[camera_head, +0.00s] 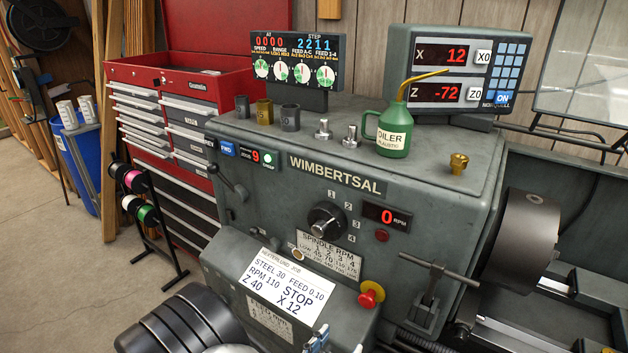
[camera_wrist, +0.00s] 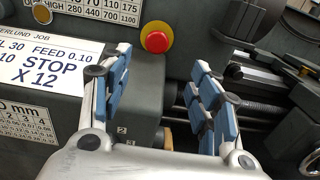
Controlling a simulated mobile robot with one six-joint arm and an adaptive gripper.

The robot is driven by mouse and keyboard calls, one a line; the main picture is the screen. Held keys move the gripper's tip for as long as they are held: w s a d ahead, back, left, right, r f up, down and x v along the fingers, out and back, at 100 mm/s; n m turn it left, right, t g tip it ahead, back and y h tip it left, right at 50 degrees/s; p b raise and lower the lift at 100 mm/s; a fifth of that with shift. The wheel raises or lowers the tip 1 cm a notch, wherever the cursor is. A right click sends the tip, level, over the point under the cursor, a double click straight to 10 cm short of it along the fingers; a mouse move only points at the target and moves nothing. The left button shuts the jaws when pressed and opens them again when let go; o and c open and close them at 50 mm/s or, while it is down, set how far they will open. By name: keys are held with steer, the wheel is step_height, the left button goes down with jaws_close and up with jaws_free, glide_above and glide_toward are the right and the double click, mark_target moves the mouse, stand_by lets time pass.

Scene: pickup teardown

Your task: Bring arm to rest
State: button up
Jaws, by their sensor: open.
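My gripper (camera_wrist: 160,58) is open in the wrist view, its two blue-padded fingers spread apart with nothing between them. It is in front of the lathe's lower front, below the red stop button (camera_wrist: 157,38) as seen there. In the head view my dark ribbed arm shows at the bottom left, and only a small bit of the gripper shows at the bottom edge. The grey lathe (camera_head: 300,215) fills the middle of that view. Its red stop button (camera_head: 371,294) stands right of the white job card (camera_head: 287,287).
A green oiler (camera_head: 394,133), metal cups and fittings stand on the lathe's top. The lever (camera_head: 432,268) and chuck (camera_head: 520,245) jut out at the right. A red tool chest (camera_head: 180,75), a spool rack (camera_head: 150,215) and a blue bin (camera_head: 80,165) stand left; open floor lies before them.

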steer(key=s+d+r+m+g+h, duration=0.1)
steer(key=s+d+r+m+g, duration=1.05)
steer(key=d+m+g, duration=0.4)
steer(key=s+a+r+m+t+y, duration=0.5)
steer(key=r+m+y, duration=0.4)
steer(key=m+y, duration=0.2)
steer(key=shift+a+m+t+y, duration=0.45)
steer(key=shift+a+m, duration=0.6)
steer(key=shift+a, duration=0.2)
steer(key=shift+f, duration=0.1)
